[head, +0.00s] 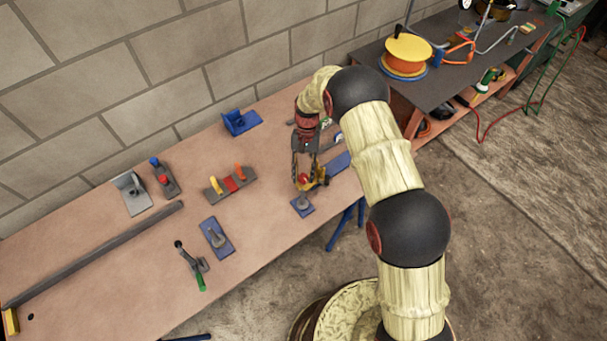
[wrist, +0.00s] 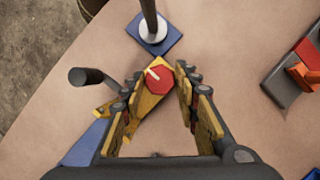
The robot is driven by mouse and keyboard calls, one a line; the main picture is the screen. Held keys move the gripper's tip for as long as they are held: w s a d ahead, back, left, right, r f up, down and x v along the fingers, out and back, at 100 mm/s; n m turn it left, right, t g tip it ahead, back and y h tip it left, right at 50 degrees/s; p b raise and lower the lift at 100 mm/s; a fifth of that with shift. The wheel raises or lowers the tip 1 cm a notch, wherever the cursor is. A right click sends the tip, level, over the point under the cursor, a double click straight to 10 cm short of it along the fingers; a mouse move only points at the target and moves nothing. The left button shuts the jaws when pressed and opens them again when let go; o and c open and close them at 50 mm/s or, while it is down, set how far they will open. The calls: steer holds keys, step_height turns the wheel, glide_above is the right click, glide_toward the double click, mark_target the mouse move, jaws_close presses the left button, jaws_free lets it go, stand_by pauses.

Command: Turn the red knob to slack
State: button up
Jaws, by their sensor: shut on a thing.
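The red knob (wrist: 159,80) is a faceted disc with a pale mark that points to the upper left in the wrist view. It sits on a yellow body (wrist: 110,109) on the workbench. In the head view the red knob (head: 304,178) is partly covered by my gripper (head: 305,174), which comes down on it from above. In the wrist view my gripper (wrist: 161,88) has one finger on each side of the knob, shut on it. The fingers' inner contact with the knob is partly hidden.
A blue plate with a grey post (head: 302,204) stands close in front of the knob. A dark crank handle (wrist: 86,76) is close on its left in the wrist view. The wall (head: 150,70) is behind.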

steer(key=o, duration=1.2)
steer(key=shift+c, duration=0.2)
steer(key=v, duration=1.2)
